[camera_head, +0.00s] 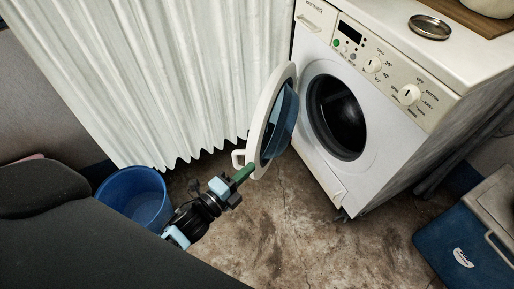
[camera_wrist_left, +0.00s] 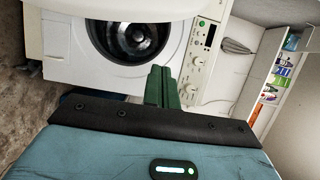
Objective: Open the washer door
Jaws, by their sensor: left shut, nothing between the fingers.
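The white washer (camera_head: 341,136) stands at the right with its round door (camera_head: 270,122) swung wide open to the left. The dark drum opening (camera_head: 337,116) is uncovered, and it also shows in the left wrist view (camera_wrist_left: 133,38). A white handle (camera_head: 238,159) sticks out at the door's free edge. My left gripper (camera_head: 245,172) has its green fingers shut and empty, close to the lower edge of the door by the handle; I cannot tell whether they touch it. The green fingers show in the left wrist view (camera_wrist_left: 162,87). My right gripper is not in view.
A white curtain (camera_head: 160,70) hangs behind the door. A blue bucket (camera_head: 134,198) stands on the floor left of my left gripper. A blue cool box (camera_head: 463,240) is at the lower right. A metal dish (camera_head: 430,27) lies on the washer top. The floor before the washer is clear.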

